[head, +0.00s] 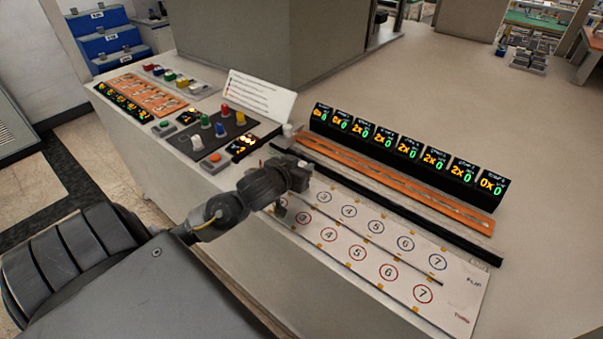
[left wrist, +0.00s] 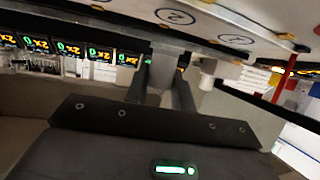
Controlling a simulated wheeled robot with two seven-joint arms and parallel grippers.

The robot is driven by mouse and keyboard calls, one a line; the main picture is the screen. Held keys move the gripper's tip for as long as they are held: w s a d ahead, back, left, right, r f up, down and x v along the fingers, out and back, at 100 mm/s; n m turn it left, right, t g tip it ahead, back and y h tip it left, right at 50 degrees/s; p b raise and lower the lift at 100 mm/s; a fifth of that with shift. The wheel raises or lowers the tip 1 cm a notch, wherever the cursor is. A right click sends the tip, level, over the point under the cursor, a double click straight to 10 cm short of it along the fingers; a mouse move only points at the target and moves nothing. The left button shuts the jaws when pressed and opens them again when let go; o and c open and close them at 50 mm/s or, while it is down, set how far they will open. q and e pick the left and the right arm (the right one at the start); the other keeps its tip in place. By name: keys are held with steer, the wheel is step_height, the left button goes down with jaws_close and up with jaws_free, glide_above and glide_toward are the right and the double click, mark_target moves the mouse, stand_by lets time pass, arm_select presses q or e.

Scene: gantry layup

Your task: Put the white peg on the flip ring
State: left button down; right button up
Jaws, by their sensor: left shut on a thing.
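The board has a row of blue rings and a row of red rings. The word "Flip" (head: 474,281) stands at the end of the blue row. Rings under my gripper are hidden. My right gripper is not in view.
A row of lit displays (head: 408,148) and an orange rail (head: 400,180) run behind the board, with a black bar (head: 400,205) between. A dark tray (head: 238,133) holds coloured pegs. A small white post (head: 288,130) stands near a printed card (head: 262,95).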

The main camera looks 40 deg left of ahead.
arm_select(q)
steer(key=shift+f, duration=0.3)
steer(key=shift+f, duration=0.1)
steer(key=shift+f+b, duration=0.35)
steer(key=shift+f, duration=0.2)
steer(key=c, duration=1.2)
jaws_free()
steer(key=shift+r, duration=0.15)
